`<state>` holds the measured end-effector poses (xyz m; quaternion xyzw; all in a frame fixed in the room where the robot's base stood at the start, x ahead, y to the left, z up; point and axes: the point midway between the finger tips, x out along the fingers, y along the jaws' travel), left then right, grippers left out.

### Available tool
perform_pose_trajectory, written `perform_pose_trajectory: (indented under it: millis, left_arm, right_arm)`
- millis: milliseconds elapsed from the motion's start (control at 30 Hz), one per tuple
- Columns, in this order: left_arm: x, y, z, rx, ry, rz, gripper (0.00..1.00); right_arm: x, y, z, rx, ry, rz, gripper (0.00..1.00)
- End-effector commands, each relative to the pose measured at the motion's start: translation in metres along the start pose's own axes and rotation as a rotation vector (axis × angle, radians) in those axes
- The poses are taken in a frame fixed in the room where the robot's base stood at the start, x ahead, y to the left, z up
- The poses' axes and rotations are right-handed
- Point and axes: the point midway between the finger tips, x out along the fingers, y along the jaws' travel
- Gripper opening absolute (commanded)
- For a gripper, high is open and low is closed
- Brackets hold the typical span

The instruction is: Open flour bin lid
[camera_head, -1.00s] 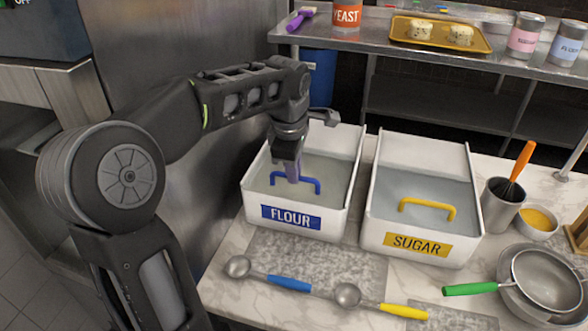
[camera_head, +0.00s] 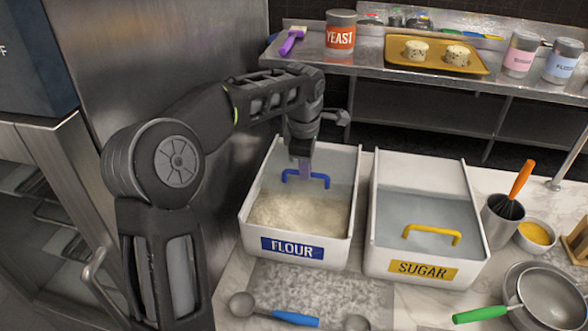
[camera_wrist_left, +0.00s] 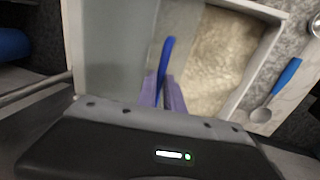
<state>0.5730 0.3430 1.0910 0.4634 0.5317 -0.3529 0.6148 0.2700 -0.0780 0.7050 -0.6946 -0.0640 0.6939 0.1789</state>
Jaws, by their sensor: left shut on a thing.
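The flour bin (camera_head: 349,232) is white with a blue FLOUR label. Its clear lid (camera_head: 335,165) lies over the back part of the bin, and flour (camera_head: 300,213) shows uncovered at the front. My left gripper (camera_head: 303,176) is shut on the lid's blue handle (camera_head: 318,177), pointing down from above. The left wrist view shows the purple fingers (camera_wrist_left: 163,92) on the blue handle (camera_wrist_left: 166,58), with the flour to the right. My right gripper is not in view.
The sugar bin (camera_head: 373,245) with a yellow handle stands close on the right, its lid over it. Measuring spoons (camera_head: 290,317) lie in front. A whisk cup (camera_head: 502,222) and a sieve stand at right. A steel shelf (camera_head: 375,66) is behind.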

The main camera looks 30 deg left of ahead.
Motion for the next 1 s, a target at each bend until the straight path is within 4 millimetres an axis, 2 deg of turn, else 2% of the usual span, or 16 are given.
perform_pose_trajectory:
  millis: [33, 167, 467, 500, 733, 1000]
  left_arm:
    - [-0.002, 0.007, -0.001, 0.000, 0.003, 0.000, 0.00]
    - [0.001, 0.017, -0.002, 0.000, 0.005, 0.002, 0.00]
    - [0.003, 0.017, -0.002, 0.000, 0.005, 0.003, 0.00]
    - [0.003, 0.017, -0.002, 0.000, 0.005, 0.003, 0.15]
    - [0.004, 0.017, -0.001, 0.000, 0.004, 0.001, 0.33]
    - [0.003, 0.017, -0.001, 0.000, 0.004, 0.000, 0.33]
  right_arm:
    - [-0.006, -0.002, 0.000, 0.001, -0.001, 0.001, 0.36]
    - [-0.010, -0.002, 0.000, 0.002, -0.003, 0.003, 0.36]
    - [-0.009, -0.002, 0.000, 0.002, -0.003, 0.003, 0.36]
    - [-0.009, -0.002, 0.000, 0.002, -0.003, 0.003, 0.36]
    - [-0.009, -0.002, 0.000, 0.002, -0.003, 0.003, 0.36]
    - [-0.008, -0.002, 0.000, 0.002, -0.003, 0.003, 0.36]
